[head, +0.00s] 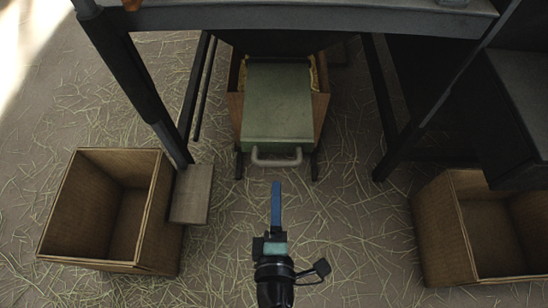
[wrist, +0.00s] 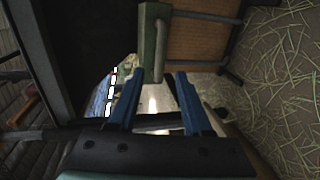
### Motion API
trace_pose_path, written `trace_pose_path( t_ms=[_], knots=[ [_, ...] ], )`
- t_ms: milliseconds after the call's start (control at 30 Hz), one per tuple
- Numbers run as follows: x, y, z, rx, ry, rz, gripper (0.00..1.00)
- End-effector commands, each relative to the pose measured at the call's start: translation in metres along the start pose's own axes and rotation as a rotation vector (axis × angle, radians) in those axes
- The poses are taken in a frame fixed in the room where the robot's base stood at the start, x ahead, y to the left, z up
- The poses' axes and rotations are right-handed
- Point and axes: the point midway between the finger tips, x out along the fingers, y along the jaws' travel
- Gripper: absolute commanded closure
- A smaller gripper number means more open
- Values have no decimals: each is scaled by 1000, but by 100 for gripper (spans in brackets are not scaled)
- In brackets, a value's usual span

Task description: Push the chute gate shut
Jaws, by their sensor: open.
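The chute gate (head: 279,105) is a flat green plate lying over a wooden chute (head: 320,110) under the frame, in the upper middle of the head view. A grey bar handle (head: 277,162) is on its near edge. The gate's green edge (wrist: 149,40) and the handle (wrist: 162,36) also show at the top of the wrist view. My gripper (head: 276,187) is just on the near side of the handle, apart from it in the picture. Its blue fingers (wrist: 160,75) are open, with nothing between them. The gate's far end is hidden under the dark frame.
An open wooden crate (head: 60,205) stands at the left, beside a small wooden block (head: 191,194). Another crate (head: 437,232) stands at the right. Dark frame legs (head: 377,90) flank the chute. The straw-strewn floor (head: 350,235) around my gripper is clear.

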Motion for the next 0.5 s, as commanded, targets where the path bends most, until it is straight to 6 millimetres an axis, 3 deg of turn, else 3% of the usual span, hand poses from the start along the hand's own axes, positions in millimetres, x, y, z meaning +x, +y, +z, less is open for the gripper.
trace_pose_path(
  t_ms=[300,500],
  knots=[
    [58,2,-1,3,2,3,50],
    [86,2,0,4,1,2,50]
  ],
)
